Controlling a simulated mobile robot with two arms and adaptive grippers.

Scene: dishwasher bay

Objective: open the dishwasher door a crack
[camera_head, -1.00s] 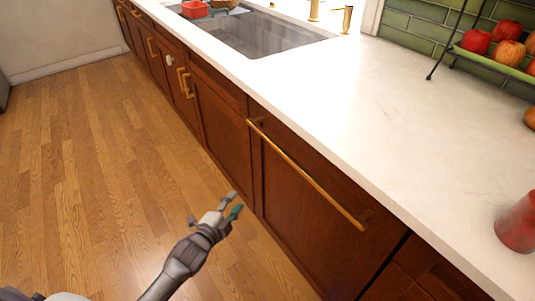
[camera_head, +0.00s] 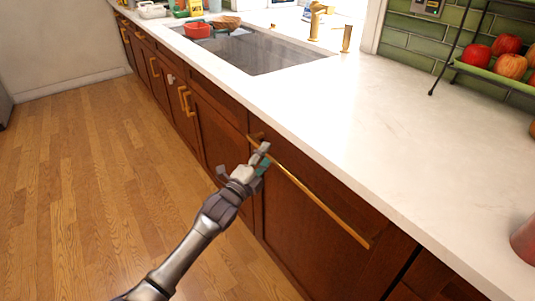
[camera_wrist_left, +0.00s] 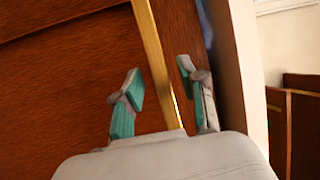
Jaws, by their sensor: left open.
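The dishwasher door (camera_head: 300,228) is a dark wood panel under the white counter, and it looks closed. A long brass bar handle (camera_head: 318,198) runs along its upper edge. My left gripper (camera_head: 262,158) is at the far-left end of this handle in the head view. In the left wrist view, my left gripper (camera_wrist_left: 162,84) is open, with one teal-padded finger on each side of the brass handle (camera_wrist_left: 152,45). A gap shows between the left finger and the bar; I cannot tell whether the right finger touches it. My right gripper is in neither view.
The white counter (camera_head: 345,105) overhangs just above the handle. A sink (camera_head: 245,50) is set in it farther back. A red jar (camera_head: 524,240) and a rack of apples stand at the right. The wooden floor (camera_head: 90,190) is clear.

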